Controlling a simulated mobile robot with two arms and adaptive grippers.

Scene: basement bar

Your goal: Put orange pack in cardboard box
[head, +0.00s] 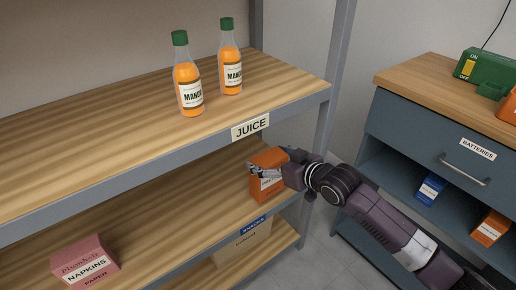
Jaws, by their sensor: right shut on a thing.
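My right gripper (270,170) reaches in from the right and is shut on an orange pack (268,188) with a white and dark label. The pack is at the right end of the middle shelf, below the JUICE label. I cannot tell whether it touches the shelf board. A cardboard box (240,248) with a blue label sits on the lowest shelf, below the pack. Its top is mostly hidden by the shelf board above. My left gripper is not in view.
Two mango juice bottles (189,90) (231,70) stand on the top shelf. A pink napkin pack (85,262) sits on the middle shelf at left. A blue cabinet (410,125) at right holds a blue pack (431,188) and another orange pack (489,228). A shelf post (338,70) stands near my arm.

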